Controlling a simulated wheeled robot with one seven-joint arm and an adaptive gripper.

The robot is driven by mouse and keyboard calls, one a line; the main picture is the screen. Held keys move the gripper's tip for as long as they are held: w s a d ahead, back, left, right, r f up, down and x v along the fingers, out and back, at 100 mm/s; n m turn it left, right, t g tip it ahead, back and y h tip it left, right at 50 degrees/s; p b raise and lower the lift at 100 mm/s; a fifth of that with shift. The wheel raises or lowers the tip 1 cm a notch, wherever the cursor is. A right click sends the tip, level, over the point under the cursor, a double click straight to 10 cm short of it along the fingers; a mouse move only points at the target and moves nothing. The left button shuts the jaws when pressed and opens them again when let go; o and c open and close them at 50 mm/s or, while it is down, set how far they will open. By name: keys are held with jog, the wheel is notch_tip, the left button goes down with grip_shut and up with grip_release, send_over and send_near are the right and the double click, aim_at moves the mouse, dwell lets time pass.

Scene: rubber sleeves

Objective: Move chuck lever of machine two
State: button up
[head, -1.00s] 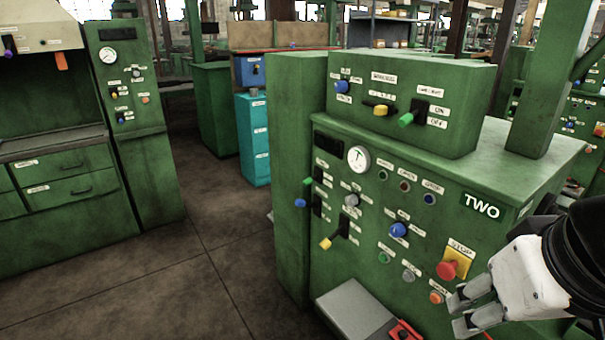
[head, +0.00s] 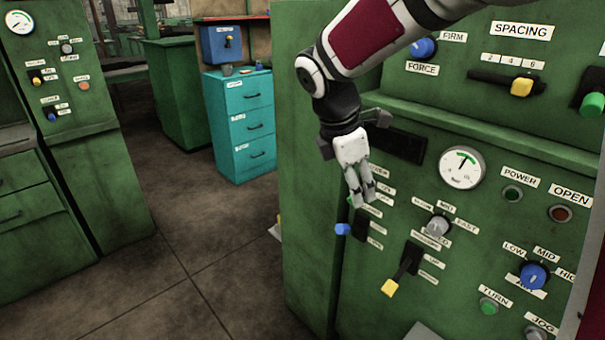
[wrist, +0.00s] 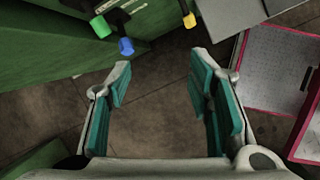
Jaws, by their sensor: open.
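Machine two (head: 310,130) is a green cabinet with several levers and knobs on its front. At its left edge is a lever with a blue knob (head: 342,229); below it to the right is a yellow-tipped lever (head: 390,288). I cannot read which label says chuck. My gripper (head: 363,203) points down in front of the panel, just above the blue knob, open and empty, covering some labels. In the wrist view a green knob (wrist: 100,26), the blue knob (wrist: 126,46) and the yellow tip (wrist: 189,21) lie beyond the open fingers (wrist: 161,62), apart from them.
A gauge (head: 462,168), a grey selector (head: 437,225) and a blue selector (head: 533,276) are on the same panel. A teal drawer unit (head: 240,125) and a green machine (head: 80,150) stand to the left, with clear floor (head: 190,235) between. A red-edged tray (wrist: 270,75) shows in the wrist view.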

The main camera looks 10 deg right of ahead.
aim_at(340, 228)
jog(key=w+a+f+n+h+b, duration=0.15)
jog(key=w+a+f+n, duration=0.25)
jog(key=w+f+n, duration=0.45)
jog(key=shift+m+y, duration=0.35)
jog(key=shift+m, duration=0.6)
jog(key=b+x, duration=0.3)
jog(key=x, duration=1.2)
jog(key=shift+f, duration=0.4)
grip_shut()
